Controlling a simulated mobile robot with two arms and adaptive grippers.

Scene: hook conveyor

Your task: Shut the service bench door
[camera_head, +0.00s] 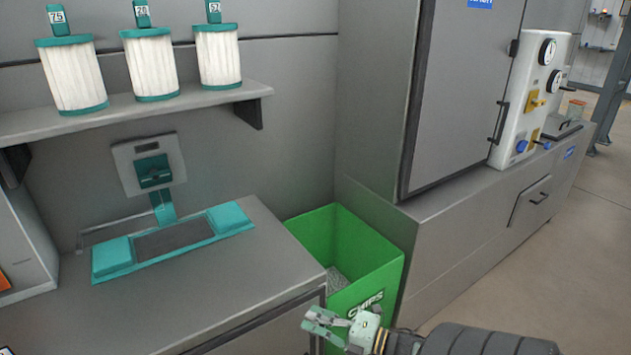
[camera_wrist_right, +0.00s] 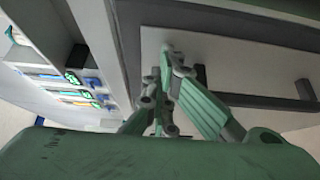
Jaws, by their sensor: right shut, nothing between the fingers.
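The grey service bench (camera_head: 215,300) fills the lower left of the head view, with a teal fixture on its top. A strip of its front shows below the top edge at the bottom of the picture. In the right wrist view a pale flat panel (camera_wrist_right: 220,50) with a dark bar handle (camera_wrist_right: 255,102) lies ahead; it looks like the door. My right gripper (camera_head: 313,320) is by the bench's front right corner, shut and empty. In the wrist view its fingertips (camera_wrist_right: 168,55) are in front of the panel's left part; I cannot tell whether they touch. How far the door stands open is unclear.
A green chips bin (camera_head: 375,285) stands right of the bench, close beyond my right gripper. A tall grey cabinet (camera_head: 455,90) stands behind it. Coloured items (camera_wrist_right: 75,90) sit at the left of the wrist view. Open floor (camera_head: 600,230) lies at the right.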

